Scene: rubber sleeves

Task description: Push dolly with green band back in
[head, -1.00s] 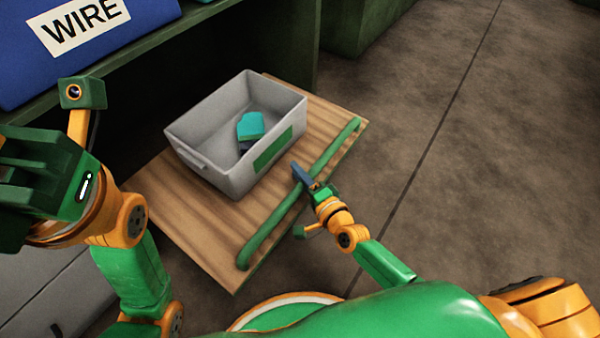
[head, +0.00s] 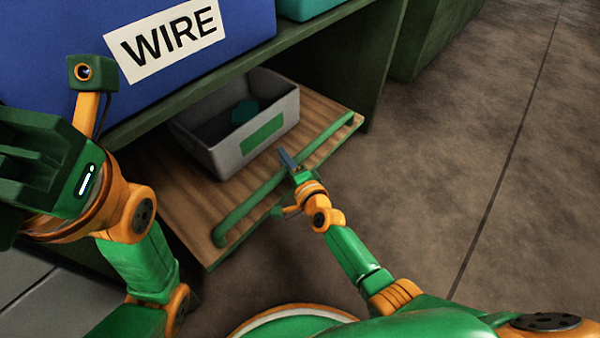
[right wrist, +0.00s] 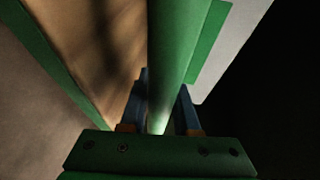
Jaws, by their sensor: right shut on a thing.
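The dolly is a wooden board (head: 185,215) with a green bar handle (head: 255,198) along its front. It carries a grey bin (head: 205,152) with a green band (head: 263,137) on its front. The dolly sits partly under the shelf. My right gripper (head: 287,160) is shut on the green bar near its middle. In the right wrist view the bar (right wrist: 172,60) runs between the two blue fingers (right wrist: 160,105). My left gripper (head: 20,165) is raised at the left edge, away from the dolly; its fingertips are not clear.
A dark green shelf (head: 300,48) lies above the dolly, with a blue WIRE bin (head: 60,50) and part of a teal bin (head: 305,8) on it. A teal item (head: 245,112) lies in the grey bin. The brown floor (head: 430,160) at the right is clear.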

